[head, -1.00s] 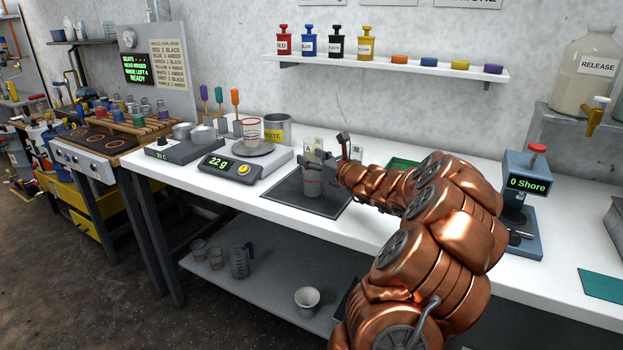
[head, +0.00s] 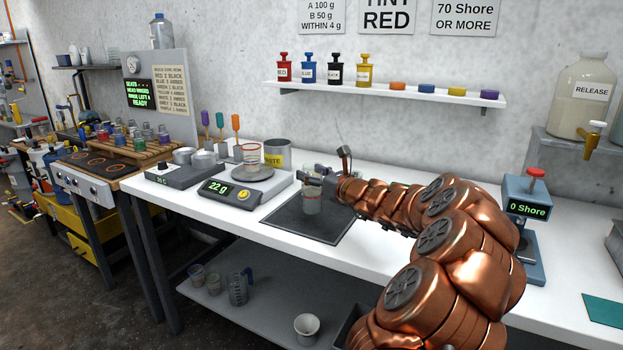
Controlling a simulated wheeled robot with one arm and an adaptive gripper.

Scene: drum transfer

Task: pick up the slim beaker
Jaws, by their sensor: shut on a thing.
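A small clear glass beaker (head: 312,204) with a greyish look is at the dark mat (head: 290,224) in the middle of the bench. My gripper (head: 314,182) reaches in from the right and is shut on this beaker near its top. The beaker looks upright. I cannot tell whether its base touches the mat or is slightly above it. The fingers hide part of its rim. Another clear beaker with red markings (head: 251,155) stands on the scale (head: 252,189), which reads 22 g.
A grey waste tin (head: 277,155) stands behind the scale. A hardness tester (head: 527,205) stands at the right. A wall shelf (head: 400,95) holds bottles and coloured pucks. Several vessels, including a white cup (head: 307,326), stand on the lower shelf. The bench front right of the mat is clear.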

